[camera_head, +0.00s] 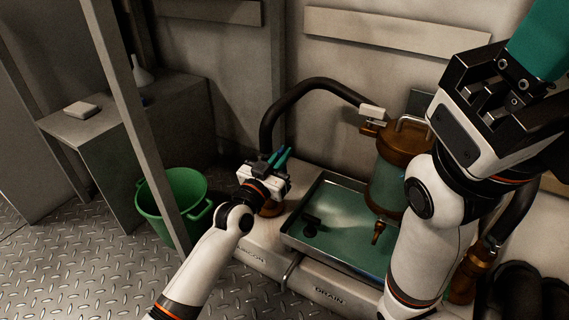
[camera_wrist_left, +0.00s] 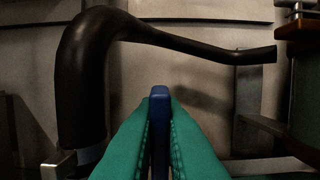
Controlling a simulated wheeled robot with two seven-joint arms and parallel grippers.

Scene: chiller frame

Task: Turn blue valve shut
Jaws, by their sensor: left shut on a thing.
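The blue valve handle (camera_wrist_left: 160,110) stands upright between the green fingers of my left gripper (camera_wrist_left: 159,130) in the left wrist view. The fingers press on it from both sides. In the head view, my left gripper (camera_head: 280,158) is shut on the handle (camera_head: 273,156), beside the foot of the black hose. The valve body below is mostly hidden by my wrist. My right gripper (camera_head: 538,45) is large at the upper right of the head view, raised near the camera. Its green fingertips run out of the picture.
A thick black hose (camera_head: 270,118) arches behind the valve, also seen in the left wrist view (camera_wrist_left: 82,75). A metal tray (camera_head: 330,207) and a brown-capped glass vessel (camera_head: 388,170) stand to the right. A green bucket (camera_head: 160,215) and a grey post (camera_head: 140,120) are left.

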